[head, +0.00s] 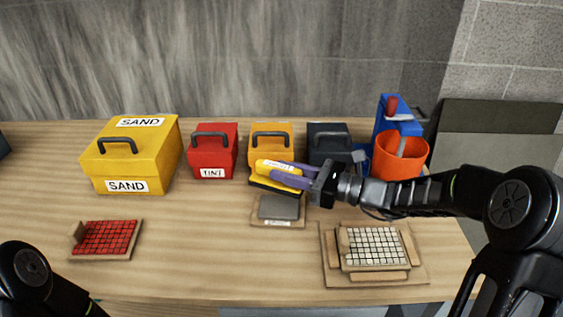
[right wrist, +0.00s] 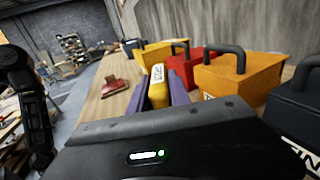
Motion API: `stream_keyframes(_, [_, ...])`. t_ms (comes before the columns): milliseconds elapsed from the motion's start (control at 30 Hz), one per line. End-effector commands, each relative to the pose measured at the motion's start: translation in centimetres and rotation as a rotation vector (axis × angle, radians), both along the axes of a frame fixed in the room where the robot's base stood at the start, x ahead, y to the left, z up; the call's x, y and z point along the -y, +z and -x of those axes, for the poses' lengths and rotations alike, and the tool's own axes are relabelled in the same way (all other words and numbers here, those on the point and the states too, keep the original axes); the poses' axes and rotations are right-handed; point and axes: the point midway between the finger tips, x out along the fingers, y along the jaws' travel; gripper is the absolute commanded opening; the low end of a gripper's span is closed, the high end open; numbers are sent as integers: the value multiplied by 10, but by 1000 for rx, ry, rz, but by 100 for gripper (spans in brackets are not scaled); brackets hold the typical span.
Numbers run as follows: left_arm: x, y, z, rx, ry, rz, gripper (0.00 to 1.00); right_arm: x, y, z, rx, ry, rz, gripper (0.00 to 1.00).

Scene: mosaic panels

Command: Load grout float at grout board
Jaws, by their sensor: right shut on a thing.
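My right gripper (head: 296,173) is shut on the yellow grout float (head: 268,163), with a purple finger on each side of its handle. The float's dark base shows under the handle, over the far edge of the grout board (head: 301,224). The board is a small wooden board with a grey slab on it; whether the float touches the slab I cannot tell. In the right wrist view the float's labelled yellow handle (right wrist: 158,85) sits between the purple fingers. Only part of my left arm shows at the lower left; its gripper is out of view.
A yellow SAND box (head: 155,160), red TINT box (head: 206,158), orange box (head: 284,136) and dark box (head: 329,131) line the back. An orange bucket (head: 388,165) stands at right. White (head: 378,248) and red (head: 108,238) tile panels lie in front. The front middle is clear.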

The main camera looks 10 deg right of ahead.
Motion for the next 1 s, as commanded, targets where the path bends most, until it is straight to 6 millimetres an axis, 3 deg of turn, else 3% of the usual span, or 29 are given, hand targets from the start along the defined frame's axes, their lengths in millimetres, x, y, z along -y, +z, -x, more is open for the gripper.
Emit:
stream_keyframes(367, [0, -4, 0, 0, 0, 0, 84, 0, -4, 0, 1, 0, -1, 0])
stream_keyframes(1000, [0, -46, -1, 3, 1, 0, 84, 0, -58, 0, 0, 0, -1, 0])
